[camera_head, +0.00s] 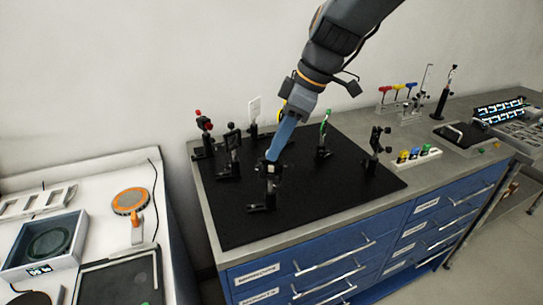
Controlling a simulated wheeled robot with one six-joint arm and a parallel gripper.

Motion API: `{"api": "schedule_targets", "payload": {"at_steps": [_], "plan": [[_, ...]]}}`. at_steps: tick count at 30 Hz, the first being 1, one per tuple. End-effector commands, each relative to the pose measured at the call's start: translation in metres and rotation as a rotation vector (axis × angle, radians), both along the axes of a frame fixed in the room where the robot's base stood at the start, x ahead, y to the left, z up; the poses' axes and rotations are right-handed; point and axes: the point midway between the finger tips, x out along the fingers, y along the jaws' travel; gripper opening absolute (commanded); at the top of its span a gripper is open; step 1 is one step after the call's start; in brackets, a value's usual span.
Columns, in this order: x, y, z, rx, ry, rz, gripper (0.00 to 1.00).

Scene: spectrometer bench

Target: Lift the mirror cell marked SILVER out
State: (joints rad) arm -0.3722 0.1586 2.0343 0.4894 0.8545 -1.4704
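Several dark optical mounts stand on the black breadboard (335,196). No SILVER marking can be read on any of them, so I cannot tell which holds that mirror cell. My gripper (272,158) reaches down from above to a dark mount (270,170) near the middle of the board. Its tip overlaps the top of this mount; whether it touches or grips is too small to tell. The gripper's fingers are seen edge-on and partly hide the mount's upper part.
Other mounts stand close by: a red-topped one (204,124), a black one (232,142), a white plate (254,110), a green one (324,130) and a black one (375,140). The board's front right is clear. A white side table (100,175) stands left.

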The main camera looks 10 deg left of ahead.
Motion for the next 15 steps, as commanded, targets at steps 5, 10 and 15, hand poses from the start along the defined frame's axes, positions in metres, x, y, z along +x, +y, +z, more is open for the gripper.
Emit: {"api": "schedule_targets", "payload": {"at_steps": [5, 10, 15], "plan": [[0.0, 0.0046, -0.0114, -0.001, 0.0, 0.001, 0.34], [0.0004, 0.0047, -0.0122, -0.001, -0.001, 0.001, 0.34], [0.0003, 0.0047, -0.012, -0.001, -0.001, 0.001, 0.12]]}}
